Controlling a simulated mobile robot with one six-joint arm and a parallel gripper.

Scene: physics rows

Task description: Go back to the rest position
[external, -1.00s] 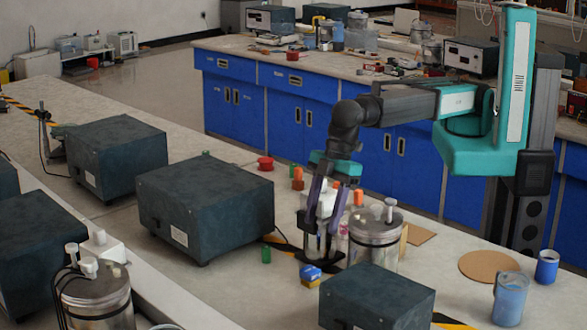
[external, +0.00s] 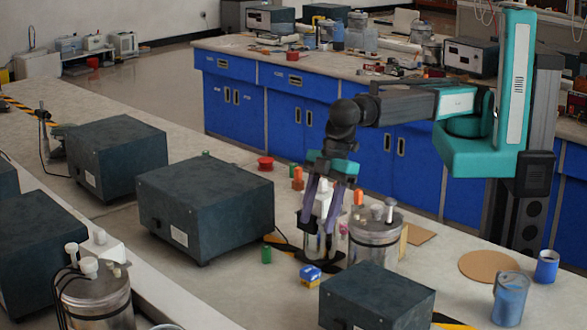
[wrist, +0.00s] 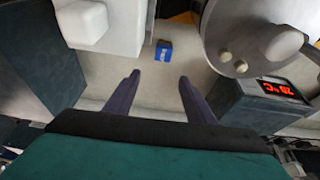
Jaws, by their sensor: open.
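My gripper (external: 321,202) hangs from my arm over the near bench, pointing down, between a dark box and a metal pot. In the wrist view its two dark purple fingers (wrist: 158,90) stand wide apart with nothing between them. In the external view a white-topped clear container (external: 322,204) shows behind and between the fingers. I cannot tell there whether they touch it. A blue and yellow small box (external: 311,276) lies on the bench in front of the gripper; it also shows in the wrist view (wrist: 163,51).
A metal pot with a lid (external: 376,238) stands close right of the gripper. Dark instrument boxes stand to the left (external: 206,207) and in front (external: 376,298). Small orange, red and green items lie behind. A cork disc (external: 489,267) and blue mugs (external: 510,298) are at the right.

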